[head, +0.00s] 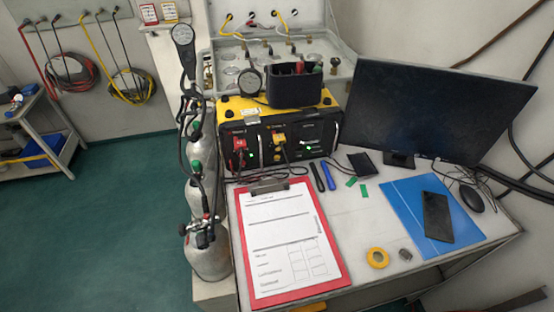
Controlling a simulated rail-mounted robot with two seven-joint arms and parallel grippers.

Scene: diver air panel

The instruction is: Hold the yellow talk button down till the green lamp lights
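The air panel is a yellow and black box (256,105) at the back of the desk. Its black front has a red part at left and a yellow part (279,138) in the middle, with a cable hanging by it. I cannot tell whether this yellow part is the talk button or a plug. A small green light (308,149) glows on the right of the front; I cannot tell whether it is the task's lamp. Neither of my grippers is in view, and nothing touches the panel front.
A red clipboard (335,268) with a white form lies before the panel. Pens lie beside it. A monitor (430,110) stands at right, with a blue folder (395,205), dark phone and mouse below. A yellow tape roll (377,258) lies in front. Grey cylinders (208,250) stand left.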

